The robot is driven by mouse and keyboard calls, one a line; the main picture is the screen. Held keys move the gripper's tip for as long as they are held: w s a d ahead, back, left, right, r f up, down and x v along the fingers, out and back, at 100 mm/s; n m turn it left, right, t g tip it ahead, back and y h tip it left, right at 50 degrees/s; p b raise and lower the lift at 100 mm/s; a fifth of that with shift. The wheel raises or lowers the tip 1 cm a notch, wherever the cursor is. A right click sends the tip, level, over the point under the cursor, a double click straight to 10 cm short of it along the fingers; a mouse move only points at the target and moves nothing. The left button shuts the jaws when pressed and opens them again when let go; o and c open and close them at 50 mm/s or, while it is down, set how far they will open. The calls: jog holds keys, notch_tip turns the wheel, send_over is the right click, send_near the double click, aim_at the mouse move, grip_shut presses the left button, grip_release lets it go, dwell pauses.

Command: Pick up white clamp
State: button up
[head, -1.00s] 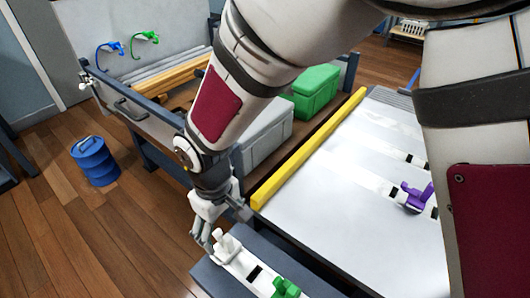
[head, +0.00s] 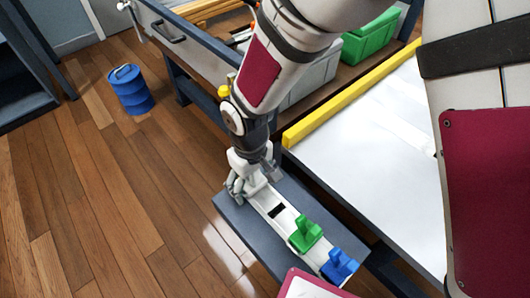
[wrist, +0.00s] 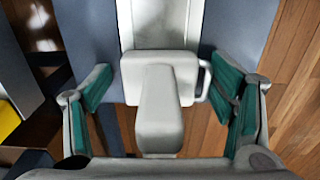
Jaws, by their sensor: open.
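The white clamp (wrist: 160,108) sits at the end of a pale strip on a dark blue-grey shelf. In the wrist view it lies between the two green-padded fingers of my gripper (wrist: 160,105), which are spread apart with a gap on each side of it. In the head view my gripper (head: 252,180) is down at the far end of the strip and mostly hides the white clamp there. A green clamp (head: 306,235) and a blue clamp (head: 339,266) stand further along the same strip.
A white table with a yellow bar (head: 350,97) along its edge stands right beside the shelf (head: 240,219). A workbench with green and grey boxes is behind. A blue drum (head: 131,90) stands on the open wooden floor at left.

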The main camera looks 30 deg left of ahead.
jog(key=shift+c, duration=0.3)
jog(key=c, duration=1.1)
jog(key=shift+r, duration=0.1)
jog(key=shift+r, duration=0.15)
